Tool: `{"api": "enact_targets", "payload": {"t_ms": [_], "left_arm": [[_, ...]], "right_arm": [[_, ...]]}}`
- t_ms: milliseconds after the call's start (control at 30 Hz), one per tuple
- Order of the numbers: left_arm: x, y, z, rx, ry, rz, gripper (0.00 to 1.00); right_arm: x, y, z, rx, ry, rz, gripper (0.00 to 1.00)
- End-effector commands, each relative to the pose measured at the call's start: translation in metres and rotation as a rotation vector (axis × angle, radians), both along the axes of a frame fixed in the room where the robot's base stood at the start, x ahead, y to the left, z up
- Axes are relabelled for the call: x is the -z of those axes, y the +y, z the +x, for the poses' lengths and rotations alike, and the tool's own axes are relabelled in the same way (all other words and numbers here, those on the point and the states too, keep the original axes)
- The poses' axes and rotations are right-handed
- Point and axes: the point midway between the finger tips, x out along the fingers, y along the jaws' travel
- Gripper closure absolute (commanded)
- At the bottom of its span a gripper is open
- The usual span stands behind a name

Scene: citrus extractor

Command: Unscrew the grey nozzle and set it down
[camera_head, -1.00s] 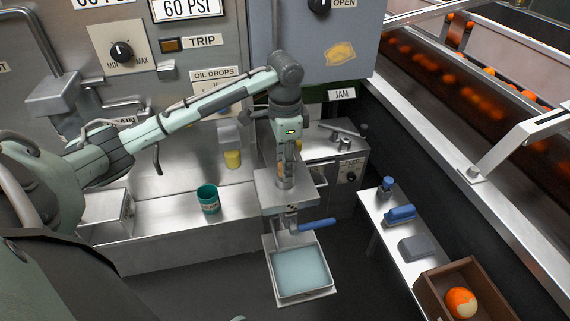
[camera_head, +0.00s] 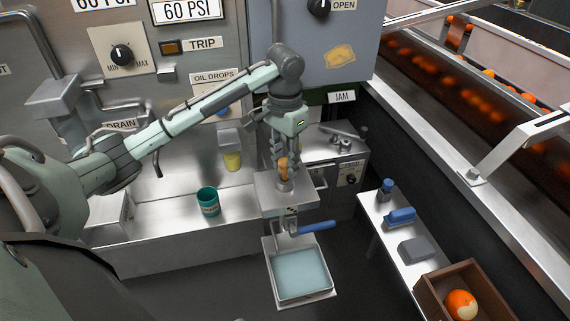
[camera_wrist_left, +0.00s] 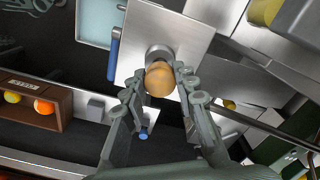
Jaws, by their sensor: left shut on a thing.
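My left gripper (camera_head: 282,172) points down over the square steel block (camera_head: 266,190) at the middle of the head view. It is shut on a tan, round-topped piece (camera_head: 283,168). In the left wrist view this tan piece (camera_wrist_left: 159,81) sits between the two fingertips (camera_wrist_left: 155,85). A grey round collar (camera_head: 285,186) shows just below it on the block, and also in the left wrist view (camera_wrist_left: 158,53). I cannot tell whether the collar is the grey nozzle, or whether it and the tan piece are joined. My right gripper is not in view.
A blue-handled lever (camera_head: 317,226) and a pale-blue-filled tray (camera_head: 306,299) are below the block. A green cup (camera_head: 208,201) stands on the steel ledge to the left. The narrow shelf (camera_head: 371,207) at right holds several small items. A brown box (camera_head: 430,295) holds an orange fruit.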

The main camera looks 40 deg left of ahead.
Motion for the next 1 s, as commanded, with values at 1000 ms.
{"api": "enact_targets", "payload": {"t_ms": [1000], "left_arm": [[-0.027, 0.000, 0.000, 0.001, 0.000, 0.000, 0.88]], "right_arm": [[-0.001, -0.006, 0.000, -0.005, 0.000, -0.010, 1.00]]}}
